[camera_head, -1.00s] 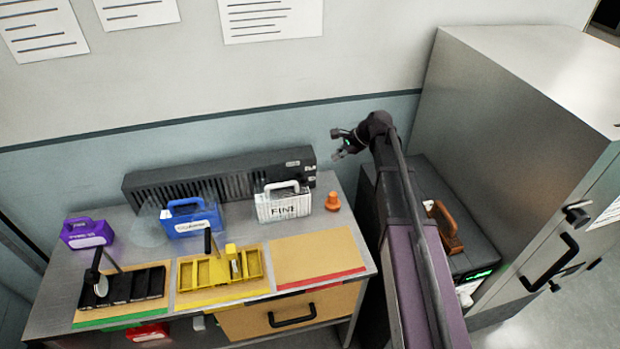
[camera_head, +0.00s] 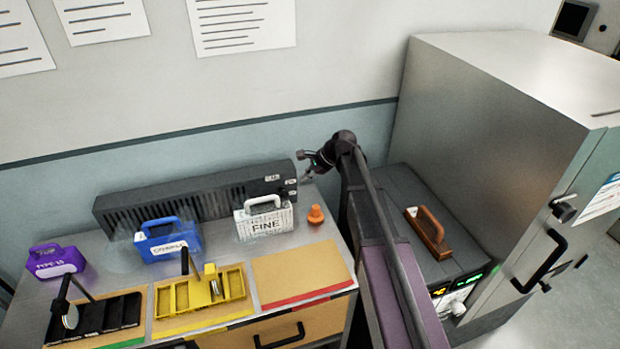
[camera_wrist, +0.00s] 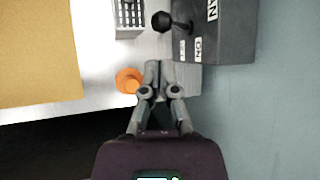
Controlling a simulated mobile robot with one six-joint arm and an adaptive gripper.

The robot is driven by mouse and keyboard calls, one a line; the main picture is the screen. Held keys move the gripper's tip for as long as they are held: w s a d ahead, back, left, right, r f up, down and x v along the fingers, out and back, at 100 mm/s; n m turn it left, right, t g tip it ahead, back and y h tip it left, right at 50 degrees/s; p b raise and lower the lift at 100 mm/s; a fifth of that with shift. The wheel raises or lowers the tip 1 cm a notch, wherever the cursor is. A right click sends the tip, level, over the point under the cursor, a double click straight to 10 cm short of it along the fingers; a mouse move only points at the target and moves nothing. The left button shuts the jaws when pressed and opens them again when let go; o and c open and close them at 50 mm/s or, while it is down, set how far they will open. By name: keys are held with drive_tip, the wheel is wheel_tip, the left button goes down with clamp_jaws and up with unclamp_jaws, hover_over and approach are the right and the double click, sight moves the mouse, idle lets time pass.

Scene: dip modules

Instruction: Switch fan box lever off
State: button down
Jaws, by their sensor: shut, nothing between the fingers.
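The fan box (camera_head: 180,192) is a long dark grey vented box at the back of the table. Its right end carries small white labels; in the wrist view this end (camera_wrist: 225,40) shows an "ON" label (camera_wrist: 198,48). The lever (camera_wrist: 166,20), a black ball knob on a short stem, sticks out of that end in the wrist view. My gripper (camera_wrist: 158,66) is shut and empty, beside the box end and apart from the knob. In the head view my gripper (camera_head: 304,168) is at the box's right end, and the lever is not clear there.
An orange weight-like piece (camera_head: 316,215) stands close to my gripper. A white "FINE" case (camera_head: 264,222), a blue case (camera_head: 168,243) and a purple case (camera_head: 56,262) stand before the box. A metal cabinet (camera_head: 490,130) and a dark grey unit (camera_head: 440,263) are at right.

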sight(287, 194)
drive_tip(key=shift+b+x, duration=2.9)
drive_tip(key=shift+x, duration=1.15)
drive_tip(key=shift+s, duration=0.1)
drive_tip(key=shift+s+d+f+b, duration=0.1)
drive_tip(key=shift+s+f+b, duration=0.25)
drive_tip(key=shift+f+b, duration=0.2)
drive_tip(key=shift+r, duration=0.2)
drive_tip(key=shift+r+p, duration=0.7)
drive_tip(key=shift+p, duration=0.15)
drive_tip(key=shift+r, duration=0.1)
